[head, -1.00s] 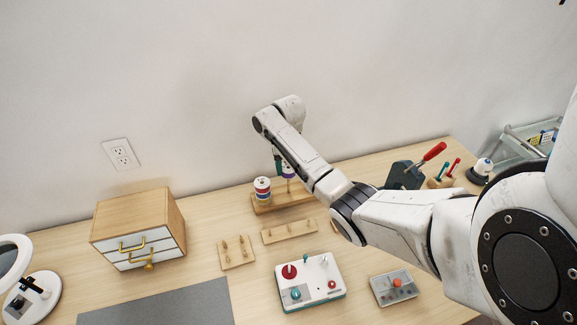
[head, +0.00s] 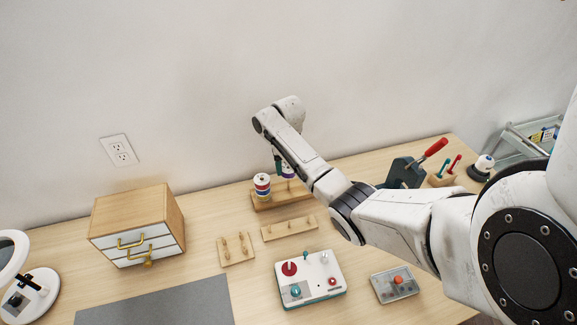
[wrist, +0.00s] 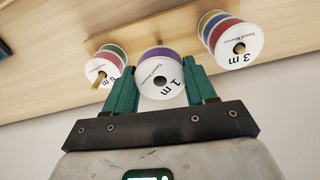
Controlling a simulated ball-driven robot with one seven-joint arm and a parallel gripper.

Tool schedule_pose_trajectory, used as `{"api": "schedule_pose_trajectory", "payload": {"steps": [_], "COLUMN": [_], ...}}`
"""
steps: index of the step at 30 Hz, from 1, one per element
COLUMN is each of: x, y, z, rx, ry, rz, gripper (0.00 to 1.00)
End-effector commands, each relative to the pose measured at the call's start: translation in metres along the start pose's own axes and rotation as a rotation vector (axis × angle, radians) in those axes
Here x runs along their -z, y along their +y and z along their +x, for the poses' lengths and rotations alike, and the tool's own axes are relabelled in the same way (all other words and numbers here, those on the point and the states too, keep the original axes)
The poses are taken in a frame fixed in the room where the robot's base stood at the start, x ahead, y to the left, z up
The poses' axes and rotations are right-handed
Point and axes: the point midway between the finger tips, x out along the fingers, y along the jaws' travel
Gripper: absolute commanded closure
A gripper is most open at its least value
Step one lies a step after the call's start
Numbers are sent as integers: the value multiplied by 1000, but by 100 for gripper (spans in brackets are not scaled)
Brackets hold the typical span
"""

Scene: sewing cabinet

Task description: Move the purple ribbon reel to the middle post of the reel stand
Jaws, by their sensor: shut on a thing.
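My gripper (wrist: 162,88) has teal fingers shut on the purple ribbon reel (wrist: 160,77), white-faced and marked "1 m". In the head view, that reel (head: 288,173) is partly hidden by my arm and sits over the wooden reel stand (head: 268,204). A bit of post shows under it; I cannot tell whether the post has entered its hole. In the wrist view it is between a red-and-green reel (wrist: 106,64) with a post poking out and a blue-and-red reel (wrist: 228,38) marked "3 m". The blue-and-red reel is at the stand's left in the head view.
Two small pegged boards (head: 236,250) (head: 290,229) lie in front of the stand. A white control box (head: 311,279) and a grey box (head: 394,285) stand nearer. A drawer cabinet (head: 138,226) is at left; a grey mat (head: 155,305) lies clear in front.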

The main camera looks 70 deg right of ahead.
Motion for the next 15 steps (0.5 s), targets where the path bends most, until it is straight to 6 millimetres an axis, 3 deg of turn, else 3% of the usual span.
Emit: {"api": "schedule_pose_trajectory", "payload": {"steps": [15], "x": [0], "y": [0], "z": [12], "rx": [0], "ry": [0], "rz": [0], "gripper": [74]}}
